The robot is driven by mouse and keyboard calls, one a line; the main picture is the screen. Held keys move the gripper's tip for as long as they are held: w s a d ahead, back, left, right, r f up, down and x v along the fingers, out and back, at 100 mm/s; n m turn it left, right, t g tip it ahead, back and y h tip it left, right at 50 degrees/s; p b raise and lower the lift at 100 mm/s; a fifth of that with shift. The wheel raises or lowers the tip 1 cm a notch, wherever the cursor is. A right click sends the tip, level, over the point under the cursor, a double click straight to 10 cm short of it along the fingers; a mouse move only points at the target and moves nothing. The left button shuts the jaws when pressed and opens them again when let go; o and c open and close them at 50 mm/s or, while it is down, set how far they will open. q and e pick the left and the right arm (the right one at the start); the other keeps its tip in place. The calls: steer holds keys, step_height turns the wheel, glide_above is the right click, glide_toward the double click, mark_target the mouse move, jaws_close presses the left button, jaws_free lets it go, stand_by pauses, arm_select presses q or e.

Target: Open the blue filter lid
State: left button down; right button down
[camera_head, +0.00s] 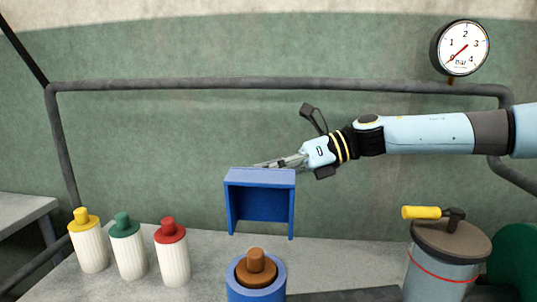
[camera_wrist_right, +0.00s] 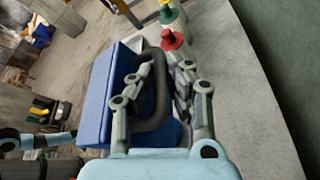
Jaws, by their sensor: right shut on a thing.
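The blue filter lid (camera_head: 260,177) is a box-like blue piece with a flat top and two side walls, its open inside facing the head camera. My right gripper (camera_head: 278,163) reaches in from the right at its top edge. In the right wrist view the lid (camera_wrist_right: 112,75) lies left of the fingers, and a dark curved handle (camera_wrist_right: 159,75) runs between them. The right gripper (camera_wrist_right: 160,92) is shut on this handle. The fingers partly hide the handle's join to the lid. My left gripper is not in view.
White bottles with yellow (camera_head: 84,216), green (camera_head: 124,224) and red (camera_head: 170,230) caps stand at left. A blue cylinder (camera_head: 240,291) with a brown knob is in front. A grey canister (camera_head: 437,277) with a yellow handle stands right. A pipe (camera_head: 270,84) runs along the wall behind.

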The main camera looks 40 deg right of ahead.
stand_by(0.3)
steer(key=c, duration=1.6)
jaws_free()
steer(key=shift+s, duration=0.1)
